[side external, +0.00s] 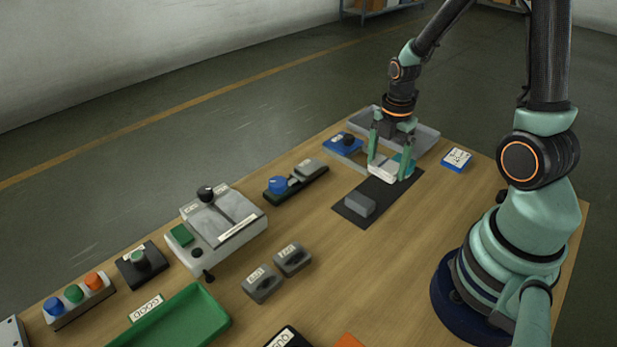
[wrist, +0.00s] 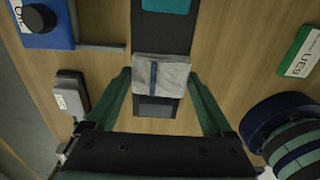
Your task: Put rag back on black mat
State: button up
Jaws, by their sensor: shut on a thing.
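The rag (wrist: 175,76) is a folded pale grey cloth with a dark blue stripe, held between the green fingers of my gripper (wrist: 158,78). In the side view the rag (side external: 382,172) is low over the far part of the black mat (side external: 383,194). I cannot tell whether it touches the mat. The mat also shows behind the rag in the wrist view (wrist: 160,36). My gripper (side external: 387,170) points down and is shut on the rag. A grey block (side external: 360,206) is at the mat's near end. A teal thing (side external: 404,163) lies just beyond the rag.
A grey tray (side external: 425,139) is behind my gripper. A blue box with a black knob (side external: 347,142) and a black base with a blue knob (side external: 290,187) stand to the left. A blue-green labelled box (side external: 456,159) is to the right.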

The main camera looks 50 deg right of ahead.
aim_at(382, 188)
jog(key=shift+f, duration=2.25)
jog(key=shift+f, duration=0.15)
jog(key=o, duration=1.1)
jog(key=shift+c, duration=0.2)
